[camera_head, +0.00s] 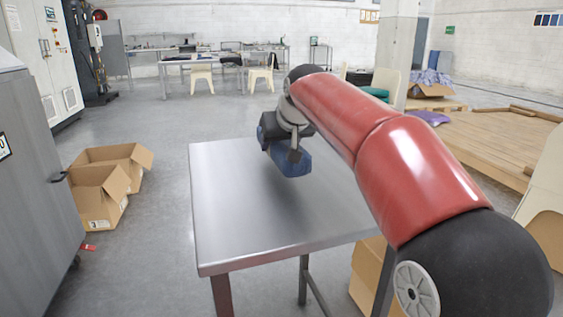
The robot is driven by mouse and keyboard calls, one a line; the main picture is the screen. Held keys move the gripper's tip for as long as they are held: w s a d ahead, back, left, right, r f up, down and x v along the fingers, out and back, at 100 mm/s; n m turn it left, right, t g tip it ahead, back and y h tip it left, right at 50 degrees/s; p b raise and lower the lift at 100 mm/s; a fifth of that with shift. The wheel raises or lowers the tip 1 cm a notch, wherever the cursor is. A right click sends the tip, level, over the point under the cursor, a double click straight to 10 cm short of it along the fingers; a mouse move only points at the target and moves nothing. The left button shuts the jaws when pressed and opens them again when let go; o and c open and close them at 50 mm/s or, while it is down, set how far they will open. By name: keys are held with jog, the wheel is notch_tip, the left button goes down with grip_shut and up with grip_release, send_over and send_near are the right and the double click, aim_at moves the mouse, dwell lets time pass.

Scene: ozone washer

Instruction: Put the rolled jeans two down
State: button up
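The dark blue rolled jeans (294,165) are at my gripper (291,153), over the far part of the metal table (235,225). My gripper points down with its fingers around the roll and looks shut on it. A soft shadow lies on the tabletop below and in front of the roll, and the jeans look slightly above the surface. The gripper body and my red arm hide part of the roll and the table's right side. The visible tabletop is bare.
Open cardboard boxes (101,195) stand on the floor left of the table, near a grey cabinet (35,190). A wooden platform (480,140) with a purple cloth (430,117) is at the right. The tabletop's left and front are free.

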jog(key=shift+f+b, duration=0.8)
jog(key=shift+f, duration=0.65)
jog(key=shift+f, duration=0.2)
jog(key=o, duration=1.2)
jog(key=shift+r, duration=0.25)
jog(key=v, duration=1.1)
jog(key=shift+s+d+r+p, duration=0.15)
jog(key=shift+s+r+p, duration=0.05)
jog(key=shift+s+p, duration=0.15)
